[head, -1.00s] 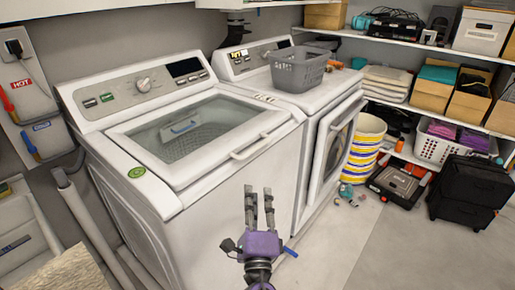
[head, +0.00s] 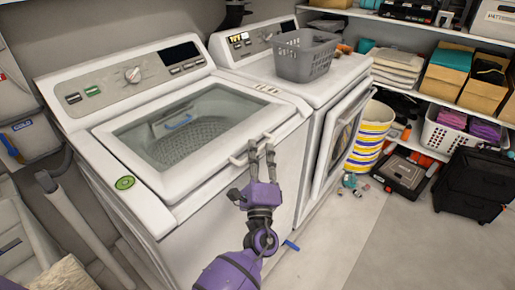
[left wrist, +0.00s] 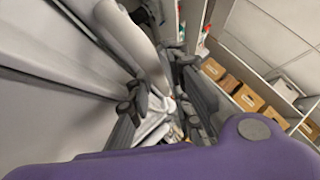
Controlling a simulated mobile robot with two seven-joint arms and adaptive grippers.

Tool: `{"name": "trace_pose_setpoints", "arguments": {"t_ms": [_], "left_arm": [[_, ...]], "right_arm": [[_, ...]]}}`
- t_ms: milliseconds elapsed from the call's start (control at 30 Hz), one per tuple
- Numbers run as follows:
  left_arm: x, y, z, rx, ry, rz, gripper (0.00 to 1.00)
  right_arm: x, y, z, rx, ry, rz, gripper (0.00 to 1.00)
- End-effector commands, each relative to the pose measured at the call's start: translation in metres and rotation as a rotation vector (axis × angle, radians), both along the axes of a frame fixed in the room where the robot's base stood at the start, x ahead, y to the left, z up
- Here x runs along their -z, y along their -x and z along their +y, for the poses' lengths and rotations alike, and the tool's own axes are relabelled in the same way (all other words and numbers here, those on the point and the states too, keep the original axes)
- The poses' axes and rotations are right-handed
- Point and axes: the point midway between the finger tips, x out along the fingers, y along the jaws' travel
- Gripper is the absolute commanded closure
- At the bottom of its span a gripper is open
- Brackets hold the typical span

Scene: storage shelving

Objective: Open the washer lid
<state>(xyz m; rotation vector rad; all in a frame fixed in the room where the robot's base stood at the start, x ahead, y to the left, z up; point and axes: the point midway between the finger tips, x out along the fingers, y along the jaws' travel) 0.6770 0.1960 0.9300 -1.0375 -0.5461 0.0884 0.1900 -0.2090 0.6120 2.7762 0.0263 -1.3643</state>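The washer (head: 120,180) is a white top-loader at the left of the head view. Its glass lid (head: 190,125) with a white frame is down, and a drum shows through the glass. A white bar handle (head: 237,160) runs along the lid's front edge. My left gripper (head: 262,147) is purple with grey fingers, at the right part of this handle. Its fingers are apart. In the left wrist view a curved white bar (left wrist: 138,42) reaches in between the open fingers (left wrist: 165,95). I cannot tell whether they touch it. My right gripper is out of view.
A dryer (head: 335,110) stands right of the washer with a grey basket (head: 303,57) on top. A striped bucket (head: 370,135) and black cases (head: 475,185) stand further right. Shelves with boxes line the right wall.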

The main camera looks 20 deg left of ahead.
Motion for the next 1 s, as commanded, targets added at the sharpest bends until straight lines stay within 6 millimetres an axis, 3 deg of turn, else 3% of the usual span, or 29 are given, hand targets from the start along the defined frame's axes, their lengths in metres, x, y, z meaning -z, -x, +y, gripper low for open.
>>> {"name": "trace_pose_setpoints", "arguments": {"t_ms": [367,533,1000], "left_arm": [[-0.0028,-0.0083,0.0036,0.000,0.000,0.001,0.81],[-0.0029,-0.0082,0.0035,0.000,0.000,0.001,1.00],[-0.0075,-0.0110,0.0030,-0.001,0.006,0.002,1.00]], "right_arm": [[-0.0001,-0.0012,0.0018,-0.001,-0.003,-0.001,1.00],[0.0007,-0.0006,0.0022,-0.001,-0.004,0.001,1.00],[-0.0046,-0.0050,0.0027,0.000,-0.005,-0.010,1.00]]}}
